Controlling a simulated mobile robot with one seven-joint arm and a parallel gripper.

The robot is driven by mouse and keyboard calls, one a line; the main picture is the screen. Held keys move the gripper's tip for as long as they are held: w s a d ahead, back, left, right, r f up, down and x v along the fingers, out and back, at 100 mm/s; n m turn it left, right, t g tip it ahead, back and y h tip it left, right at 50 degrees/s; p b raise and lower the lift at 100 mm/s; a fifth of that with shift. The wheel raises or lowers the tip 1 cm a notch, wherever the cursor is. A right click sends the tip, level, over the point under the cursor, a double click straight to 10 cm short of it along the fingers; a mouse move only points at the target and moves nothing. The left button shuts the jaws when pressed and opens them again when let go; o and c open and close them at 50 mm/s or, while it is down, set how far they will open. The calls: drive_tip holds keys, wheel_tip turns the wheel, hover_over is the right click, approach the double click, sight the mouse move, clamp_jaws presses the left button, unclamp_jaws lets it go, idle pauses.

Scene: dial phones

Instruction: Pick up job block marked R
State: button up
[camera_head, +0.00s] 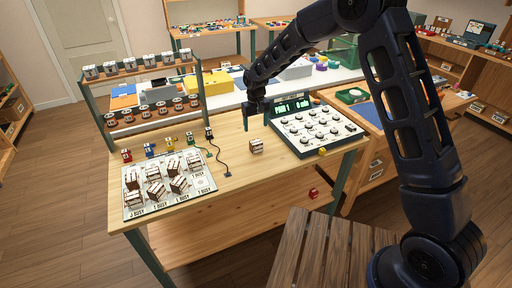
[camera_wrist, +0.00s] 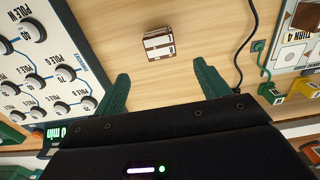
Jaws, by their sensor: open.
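A small brown-and-white block (camera_head: 256,146) stands alone on the wooden table. It also shows in the wrist view (camera_wrist: 159,44), just beyond my fingertips and between their lines. Its marks are too small to read, so I cannot tell whether it is the R block. More brown-and-white blocks (camera_head: 155,190) stand on a white board (camera_head: 203,185) at the table's left; their letters are not legible. My gripper (camera_head: 256,117) is open and empty above the table, behind the lone block. Its green fingers (camera_wrist: 160,72) are spread apart and apart from the block.
A white panel with several dials (camera_head: 315,128) lies right of the lone block. A black cable (camera_head: 221,160) lies to its left, near small coloured pieces (camera_head: 150,150). A rack (camera_head: 150,95) stands at the table's back left. The table's front middle is bare.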

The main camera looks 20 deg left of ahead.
sight(257, 142)
wheel_tip(257, 142, down, 6)
drive_tip(key=shift+s+r, duration=0.1)
drive_tip(key=shift+r, duration=0.1)
drive_tip(key=shift+s+d+f, duration=0.1)
drive_tip(key=shift+d+f, duration=0.05)
drive_tip(key=shift+f, duration=1.2)
drive_tip(key=shift+s+d+f, duration=0.1)
drive_tip(key=shift+f, duration=1.25)
drive_tip(key=c, duration=1.1)
